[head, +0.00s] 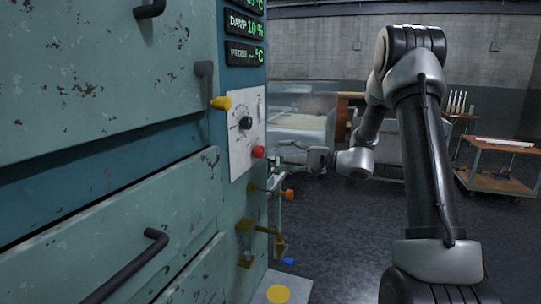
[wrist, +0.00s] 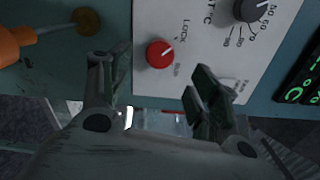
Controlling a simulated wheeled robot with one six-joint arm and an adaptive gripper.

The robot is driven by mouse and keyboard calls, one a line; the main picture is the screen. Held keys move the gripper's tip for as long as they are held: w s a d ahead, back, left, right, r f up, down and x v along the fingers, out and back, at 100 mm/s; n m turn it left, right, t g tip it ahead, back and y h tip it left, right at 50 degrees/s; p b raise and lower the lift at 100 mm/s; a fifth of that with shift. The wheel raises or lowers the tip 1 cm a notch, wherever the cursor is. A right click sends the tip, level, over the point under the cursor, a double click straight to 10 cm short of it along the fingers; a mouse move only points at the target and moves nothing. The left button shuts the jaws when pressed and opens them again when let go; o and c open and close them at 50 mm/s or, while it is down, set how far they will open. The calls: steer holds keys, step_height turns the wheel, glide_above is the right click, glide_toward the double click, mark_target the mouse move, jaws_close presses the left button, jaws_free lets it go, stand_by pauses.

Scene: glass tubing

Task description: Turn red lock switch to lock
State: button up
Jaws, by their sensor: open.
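The red lock switch (wrist: 160,54) is a round red knob on a white panel. In the wrist view it has a white pointer mark, with the word "Lock" printed beside it and another label, partly legible, at its lower right. In the head view the red knob (head: 258,152) sits at the lower right of the panel on the teal cabinet. My gripper (wrist: 150,75) is open, its two fingers apart on either side of the knob in the picture. I see no contact with the knob. In the head view my gripper (head: 290,160) is just right of the knob.
A black dial (head: 246,123) is above the red knob on the panel (head: 241,150). A yellow handle (head: 221,103) sticks out at upper left. An orange-knobbed lever (head: 287,194) and a brass valve (head: 275,235) are below. Open floor (head: 340,245) lies to the right.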

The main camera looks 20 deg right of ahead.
steer(key=shift+v, duration=1.6)
steer(key=s+a+r+n+g+h, duration=0.1)
steer(key=s+a+n+g+h, duration=0.25)
steer(key=s, duration=0.85)
steer(key=s+a+r+n+g+h, duration=0.25)
steer(key=s+g, duration=0.25)
steer(key=s, duration=0.7)
steer(key=s+d+n+t+h, duration=0.2)
steer(key=s+d+n+h, duration=0.1)
steer(key=s+d+h, duration=0.5)
steer(key=s+d, duration=0.2)
steer(key=s, duration=0.2)
steer(key=shift+s+d, duration=0.3)
steer(key=shift+s, duration=0.1)
steer(key=shift+s+d+r+h, duration=0.15)
steer(key=shift+d+r+h, duration=0.15)
steer(key=shift+d, duration=0.2)
steer(key=shift+c, duration=0.2)
